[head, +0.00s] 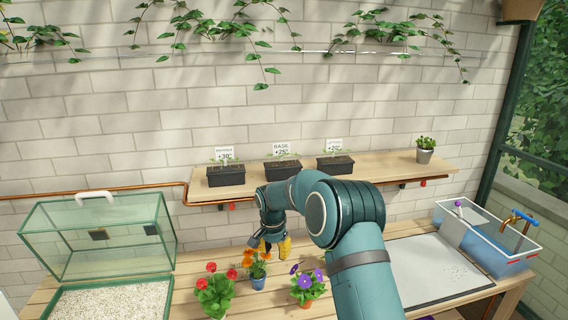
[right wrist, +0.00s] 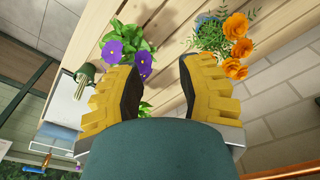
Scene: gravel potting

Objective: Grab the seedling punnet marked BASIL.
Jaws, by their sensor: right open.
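The punnet marked BASIL (head: 282,171) is the middle one of three black trays on the wall shelf. Its white card (head: 282,148) reads BASIL +25° and stands behind small seedlings. My right gripper (head: 270,247) is in front of and below the shelf, over the bench, with its yellow fingers pointing down. In the right wrist view its fingers (right wrist: 158,85) are spread apart with nothing held between them. The punnet is not visible in the right wrist view. My left gripper is in neither view.
Two more punnets flank it, one left (head: 226,175) and one right (head: 335,165). A small potted plant (head: 425,152) stands at the right of the shelf (head: 385,168). Orange flowers (head: 258,267), red flowers (head: 215,290) and purple flowers (head: 307,287) stand on the bench near the gripper.

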